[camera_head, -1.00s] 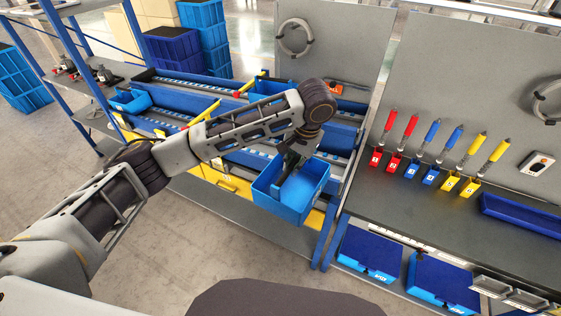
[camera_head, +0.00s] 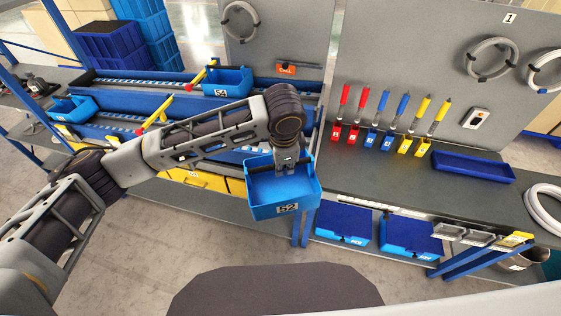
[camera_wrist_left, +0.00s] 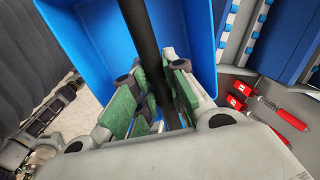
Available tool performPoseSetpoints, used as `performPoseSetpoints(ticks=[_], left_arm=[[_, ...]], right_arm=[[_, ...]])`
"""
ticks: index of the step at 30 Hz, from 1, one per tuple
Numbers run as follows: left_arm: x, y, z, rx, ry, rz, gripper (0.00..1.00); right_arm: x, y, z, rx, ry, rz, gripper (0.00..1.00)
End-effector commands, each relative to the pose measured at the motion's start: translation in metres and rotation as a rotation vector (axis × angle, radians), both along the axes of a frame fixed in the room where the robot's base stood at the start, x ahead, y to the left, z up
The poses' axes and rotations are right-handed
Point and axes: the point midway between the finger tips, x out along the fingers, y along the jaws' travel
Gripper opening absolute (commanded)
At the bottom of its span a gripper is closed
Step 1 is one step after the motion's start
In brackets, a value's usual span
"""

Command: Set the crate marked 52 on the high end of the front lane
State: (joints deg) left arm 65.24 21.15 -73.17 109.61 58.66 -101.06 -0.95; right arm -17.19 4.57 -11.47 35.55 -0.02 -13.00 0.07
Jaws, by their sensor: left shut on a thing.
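The blue crate marked 52 (camera_head: 262,208) hangs from my left gripper (camera_head: 285,168), its label facing me. My left gripper is shut on it. In the left wrist view my left gripper (camera_wrist_left: 155,95) has green-padded fingers around a dark bar across the blue crate (camera_wrist_left: 88,30). The crate is in front of the right end of the front lane (camera_head: 110,128), apart from the floor. My left arm hides much of that lane. Which end of the lane is higher, I cannot tell clearly. My right gripper is not in view.
Crate 54 (camera_head: 232,76) stands on the back lane (camera_head: 140,78). Another blue crate (camera_head: 74,108) sits at the left. Yellow bars (camera_head: 152,116) cross the lanes. A workbench (camera_head: 385,180) with coloured tools is close right of the held crate.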

Motion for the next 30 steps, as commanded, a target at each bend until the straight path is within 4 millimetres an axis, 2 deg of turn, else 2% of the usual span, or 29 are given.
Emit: performPoseSetpoints(ticks=[12, 30], left_arm=[[-0.0017, -0.0057, 0.0007, -0.009, -0.001, -0.299, 0.0], [-0.0015, -0.0066, 0.001, -0.015, 0.0, -0.457, 0.0]], right_arm=[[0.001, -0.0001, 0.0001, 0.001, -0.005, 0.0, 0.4], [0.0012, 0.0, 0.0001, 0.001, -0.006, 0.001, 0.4]])
